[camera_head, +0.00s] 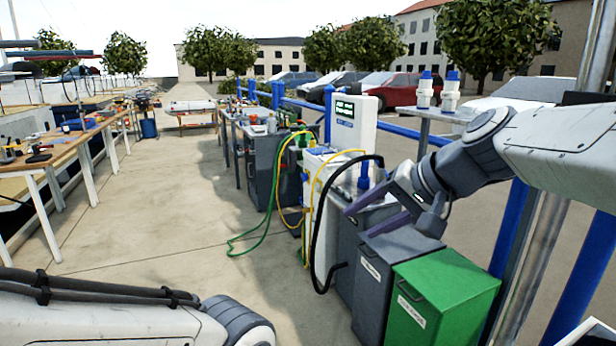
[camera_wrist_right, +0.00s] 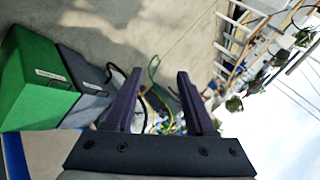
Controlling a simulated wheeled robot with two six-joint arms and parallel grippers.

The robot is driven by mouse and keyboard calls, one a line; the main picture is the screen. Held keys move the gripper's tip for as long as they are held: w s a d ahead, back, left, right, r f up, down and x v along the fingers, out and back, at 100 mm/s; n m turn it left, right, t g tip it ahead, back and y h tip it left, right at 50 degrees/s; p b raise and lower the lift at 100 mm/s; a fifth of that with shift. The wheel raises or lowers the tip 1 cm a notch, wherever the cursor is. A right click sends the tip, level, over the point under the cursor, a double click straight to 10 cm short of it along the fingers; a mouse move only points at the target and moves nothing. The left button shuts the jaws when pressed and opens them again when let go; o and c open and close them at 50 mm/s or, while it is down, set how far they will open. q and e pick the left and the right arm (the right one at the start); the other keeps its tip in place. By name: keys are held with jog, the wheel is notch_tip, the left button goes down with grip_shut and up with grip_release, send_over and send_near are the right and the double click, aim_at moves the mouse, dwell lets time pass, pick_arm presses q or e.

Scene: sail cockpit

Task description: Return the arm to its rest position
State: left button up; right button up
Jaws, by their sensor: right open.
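My right arm (camera_head: 470,155) comes in from the right in the head view. Its gripper (camera_head: 352,222) is open over the grey bins, with its two dark purple fingers apart. In the right wrist view the gripper (camera_wrist_right: 158,92) shows both fingers spread with nothing between them. My left arm (camera_head: 120,318) crosses the lower left corner of the head view. Its gripper is outside the picture.
A green bin (camera_head: 450,290) and a grey bin (camera_head: 375,290) stand below my right arm. A white pump-out unit (camera_head: 350,122) with hoses stands behind them. Blue posts and rails are close on the right. A workbench (camera_head: 60,150) lines the left. The concrete walkway is clear.

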jog(key=s+a+f+n+g+h, duration=0.2)
jog(key=s+a+f+n+g, duration=0.4)
jog(key=s+f, duration=0.65)
jog(key=s+f+n+h, duration=0.45)
jog(key=s+f, duration=0.45)
jog(key=s, duration=0.3)
notch_tip(320, 180, up, 14)
jog(key=p, duration=1.3)
jog(key=shift+w+d+n+g+y+p, duration=0.15)
jog(key=shift+d+n+g+y+p, duration=0.2)
jog(key=shift+y+p, duration=0.1)
